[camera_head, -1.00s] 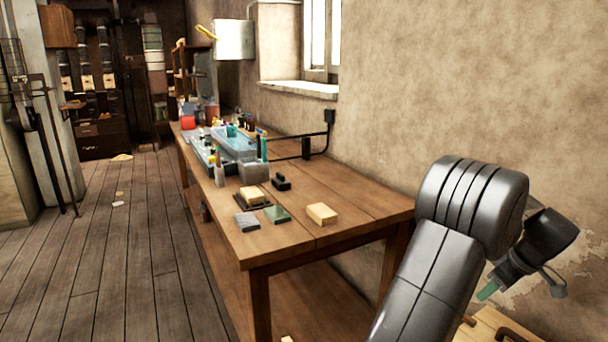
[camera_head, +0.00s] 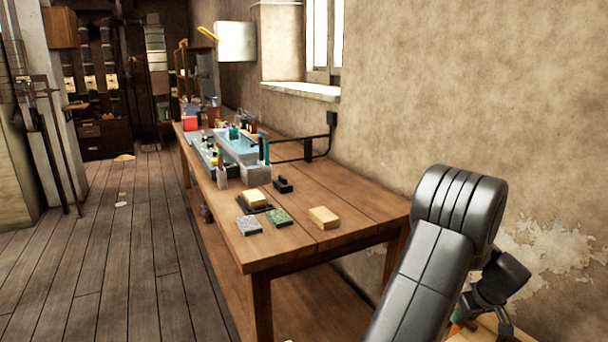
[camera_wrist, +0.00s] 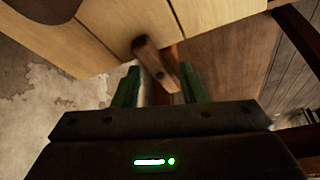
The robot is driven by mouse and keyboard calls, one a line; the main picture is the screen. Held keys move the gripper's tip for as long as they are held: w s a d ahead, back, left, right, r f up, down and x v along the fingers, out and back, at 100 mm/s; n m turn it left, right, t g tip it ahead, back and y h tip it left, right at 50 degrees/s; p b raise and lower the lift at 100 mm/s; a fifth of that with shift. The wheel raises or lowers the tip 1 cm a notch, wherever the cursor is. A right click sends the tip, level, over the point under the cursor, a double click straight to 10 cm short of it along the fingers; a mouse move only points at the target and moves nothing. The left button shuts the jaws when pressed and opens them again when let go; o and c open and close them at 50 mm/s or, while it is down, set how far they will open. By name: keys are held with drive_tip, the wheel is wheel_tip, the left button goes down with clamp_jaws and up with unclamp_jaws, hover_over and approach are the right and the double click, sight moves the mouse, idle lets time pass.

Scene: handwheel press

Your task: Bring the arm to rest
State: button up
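My gripper (camera_wrist: 158,72) shows in the wrist view with its two green fingers apart. A small brown wooden bar with a dark hole (camera_wrist: 152,58) shows by the fingertips, partly across the gap between them. I cannot tell how far beyond the fingers it is, and no grip on it shows. In the head view my arm rises at the lower right and bends down beyond the workbench's right end. The fingers there are mostly hidden or cut off by the frame's bottom edge.
The wooden workbench (camera_head: 350,235) carries a yellow block (camera_head: 323,217), a green block (camera_head: 278,217), a grey block (camera_head: 248,226) and a blue tray (camera_head: 238,146). A plaster wall (camera_head: 430,100) stands close behind.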

drive_tip(key=m+p, duration=0.1)
drive_tip(key=p, duration=0.1)
drive_tip(key=m+h+p, duration=0.1)
drive_tip(key=m+p, duration=0.1)
drive_tip(key=shift+a+r, duration=0.15)
drive_tip(key=shift+r, duration=0.1)
drive_tip(key=shift+f+m+h+p, duration=0.1)
drive_tip(key=shift+m+h+p, duration=0.3)
drive_tip(key=shift+p, duration=0.55)
drive_tip(key=shift+f+m, duration=0.15)
drive_tip(key=shift+m, duration=0.15)
